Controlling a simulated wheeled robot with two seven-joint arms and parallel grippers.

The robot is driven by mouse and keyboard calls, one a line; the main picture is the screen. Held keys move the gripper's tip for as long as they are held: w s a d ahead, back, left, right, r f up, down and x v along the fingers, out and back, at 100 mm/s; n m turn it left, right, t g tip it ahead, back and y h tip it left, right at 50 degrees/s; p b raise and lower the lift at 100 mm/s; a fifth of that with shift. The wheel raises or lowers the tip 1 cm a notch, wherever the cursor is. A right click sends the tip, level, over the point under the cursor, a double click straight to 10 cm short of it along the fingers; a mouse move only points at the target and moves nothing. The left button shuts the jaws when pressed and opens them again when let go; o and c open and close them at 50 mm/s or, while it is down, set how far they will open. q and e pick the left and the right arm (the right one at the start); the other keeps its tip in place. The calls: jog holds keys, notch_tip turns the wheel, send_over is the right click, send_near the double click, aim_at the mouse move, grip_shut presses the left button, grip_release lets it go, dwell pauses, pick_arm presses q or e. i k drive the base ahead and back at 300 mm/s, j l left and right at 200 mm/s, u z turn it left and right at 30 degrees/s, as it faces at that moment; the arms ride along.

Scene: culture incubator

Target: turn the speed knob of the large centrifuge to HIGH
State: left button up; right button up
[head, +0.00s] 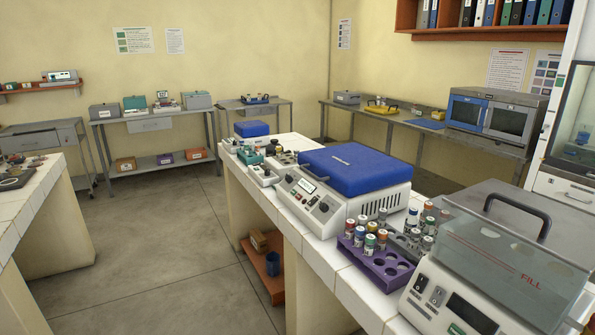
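The large centrifuge (352,207) stands on the white tiled bench at the middle right. It has a white body and a shut blue lid (357,170). Its sloped front panel faces left and carries a small display (306,186), dark round knobs and small buttons. One dark knob (324,208) sits near the panel's near end. The knob's setting and labels are too small to read. Neither of my grippers is in view.
A purple rack (365,262) with capped vials and a clear-lidded water bath (510,260) stand nearer on the same bench. Small devices (262,176) stand beyond the centrifuge. The bench's left edge (290,228) borders open grey floor (180,240). Another bench (35,210) is at left.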

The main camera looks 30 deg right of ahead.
aim_at(289, 180)
jog(key=i+z, duration=0.15)
jog(key=i, duration=0.4)
jog(key=i+j+z, duration=0.2)
jog(key=i, duration=0.35)
jog(key=i+j+z, duration=0.15)
jog(key=i, duration=0.45)
jog(key=i+j+z, duration=0.25)
jog(key=i+z, duration=0.2)
jog(key=i+j+z, duration=0.35)
jog(key=z, duration=0.15)
jog(key=i+j+z, duration=0.55)
jog(key=j+z, duration=0.4)
jog(key=j, duration=0.15)
